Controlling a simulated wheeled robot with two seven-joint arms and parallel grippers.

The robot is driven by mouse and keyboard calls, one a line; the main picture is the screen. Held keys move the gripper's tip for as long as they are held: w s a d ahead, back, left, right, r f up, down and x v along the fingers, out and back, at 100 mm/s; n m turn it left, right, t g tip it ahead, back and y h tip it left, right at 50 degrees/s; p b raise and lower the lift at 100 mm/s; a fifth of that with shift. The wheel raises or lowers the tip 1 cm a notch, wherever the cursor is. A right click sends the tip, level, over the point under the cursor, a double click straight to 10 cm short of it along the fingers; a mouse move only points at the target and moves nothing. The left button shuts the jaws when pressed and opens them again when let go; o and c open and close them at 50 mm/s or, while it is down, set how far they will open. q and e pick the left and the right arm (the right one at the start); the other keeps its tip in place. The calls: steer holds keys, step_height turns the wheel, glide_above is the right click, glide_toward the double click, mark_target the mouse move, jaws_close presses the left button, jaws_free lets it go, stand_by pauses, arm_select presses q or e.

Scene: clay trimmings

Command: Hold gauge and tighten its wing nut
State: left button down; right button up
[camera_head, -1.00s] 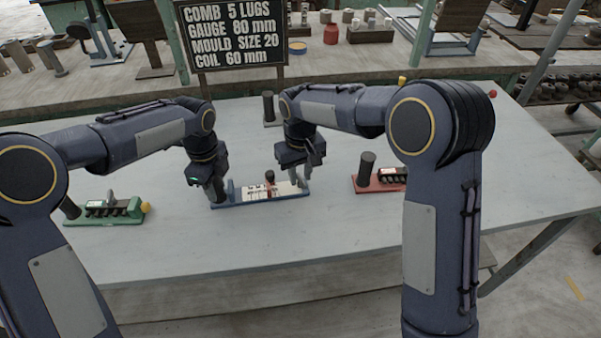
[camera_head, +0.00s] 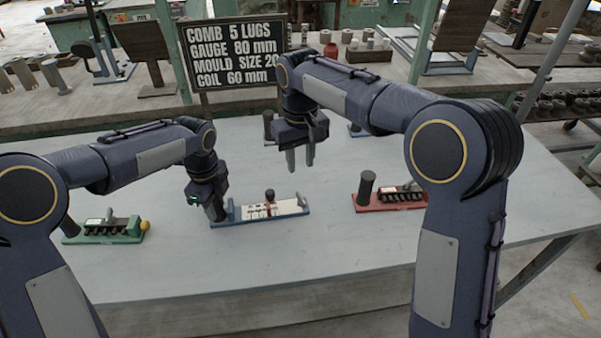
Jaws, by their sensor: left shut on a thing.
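The gauge (camera_head: 286,208) is a blue bar with a white marked scale, lying on the pale table. A small dark knob with red below it (camera_head: 270,196) stands up near its middle. I cannot make out the wing nut's shape. My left gripper (camera_head: 215,216) is shut on the gauge's left end and hides that end. My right gripper (camera_head: 301,168) is raised above and behind the gauge's right end. Its two fingers point down with a gap between them, open and empty.
A green tool (camera_head: 115,237) with a yellow knob lies at the left. A red tool (camera_head: 385,203) with a dark post lies at the right. A black sign (camera_head: 232,55) stands behind and reads gauge 80 mm. The table front (camera_head: 270,265) is clear.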

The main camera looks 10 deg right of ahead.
steer(key=shift+r, duration=0.45)
arm_select(q)
steer(key=c, duration=1)
jaws_free()
steer(key=shift+r, duration=0.15)
